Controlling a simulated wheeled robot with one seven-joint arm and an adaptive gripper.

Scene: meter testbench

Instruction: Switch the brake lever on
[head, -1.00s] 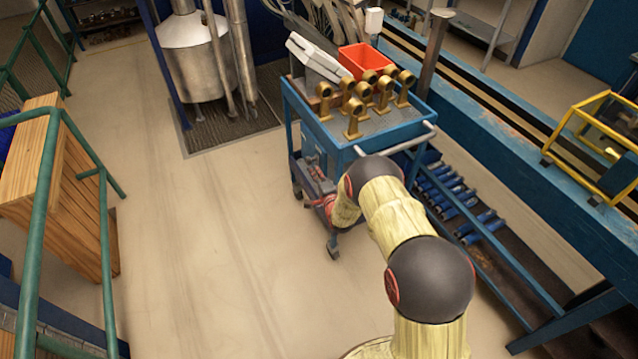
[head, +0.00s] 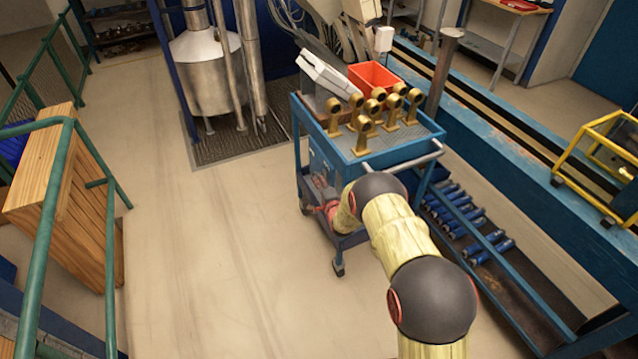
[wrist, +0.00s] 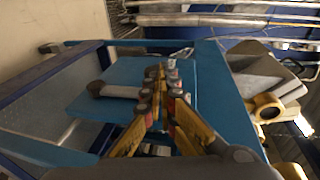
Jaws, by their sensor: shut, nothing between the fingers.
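In the wrist view, a pale bar with a dark rounded end (wrist: 115,91) lies across a blue panel, left of my fingertips. It looks like the brake lever, but I cannot be sure. My gripper (wrist: 162,76) is shut and empty, its yellow fingers meeting at the tips over the blue panel. The tips appear just right of the bar; whether they touch it I cannot tell. In the head view, the blue trolley (head: 400,153) stands ahead, and my arm hides part of its near side. The gripper is not clearly visible there.
On the trolley stand several brass fittings (head: 362,135), a red-orange bin (head: 375,76) and a pale grey angled part (head: 326,73). A blue bench (head: 520,145) runs along the right, with blue cylinders (head: 490,250) below. Open floor (head: 220,260) lies left of the trolley, towards green railings (head: 45,230).

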